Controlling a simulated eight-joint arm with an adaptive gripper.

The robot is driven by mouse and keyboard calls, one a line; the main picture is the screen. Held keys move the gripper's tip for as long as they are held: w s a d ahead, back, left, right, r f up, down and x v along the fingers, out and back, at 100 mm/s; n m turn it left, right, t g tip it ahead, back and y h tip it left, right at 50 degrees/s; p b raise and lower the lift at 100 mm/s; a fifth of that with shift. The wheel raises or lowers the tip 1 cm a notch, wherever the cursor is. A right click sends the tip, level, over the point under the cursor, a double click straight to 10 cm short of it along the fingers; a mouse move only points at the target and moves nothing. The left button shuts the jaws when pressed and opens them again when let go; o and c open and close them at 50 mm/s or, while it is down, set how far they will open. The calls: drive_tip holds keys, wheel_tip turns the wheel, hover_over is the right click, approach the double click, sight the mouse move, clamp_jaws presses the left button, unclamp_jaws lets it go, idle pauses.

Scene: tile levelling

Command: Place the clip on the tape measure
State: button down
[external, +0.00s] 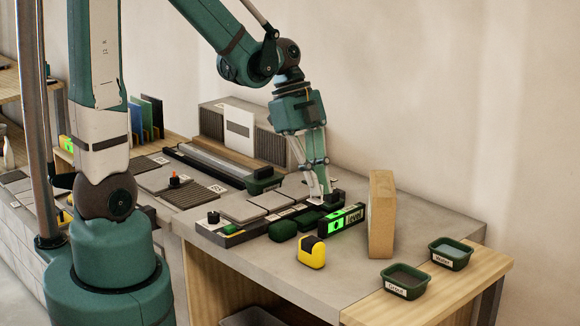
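The yellow tape measure (311,253) with a black top stands on the grey bench, left of the tall tan block. My gripper (319,199) points down over the bench, behind the tape measure and apart from it. Its fingertips are close to a dark object behind the green level. A small white piece shows at the fingertips; I cannot tell whether it is the clip or part of a finger. The fingers are small here, and I cannot tell whether they are open or shut. I cannot pick out the clip with certainty.
The bright green level (341,224) and the tall tan block (381,216) stand close to the tape measure. Two dark green tubs, Grout (404,281) and Water (451,253), sit on the wooden edge. Grey tiles (242,209) lie at left. Bench in front of the tan block is clear.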

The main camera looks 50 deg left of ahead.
drive_tip(key=shift+a+r, duration=0.2)
drive_tip(key=shift+a, duration=0.15)
drive_tip(key=shift+f, duration=0.1)
hover_over(319, 242)
drive_tip(key=a, duration=0.2)
drive_tip(key=shift+d+f, duration=0.1)
drive_tip(key=shift+f, duration=2.75)
drive_tip(key=shift+f, duration=0.1)
drive_tip(key=shift+f+b, duration=0.45)
drive_tip(key=shift+f, duration=1.5)
drive_tip(key=shift+f, duration=0.2)
drive_tip(key=c, duration=2.7)
unclamp_jaws()
drive_tip(key=shift+r, duration=0.2)
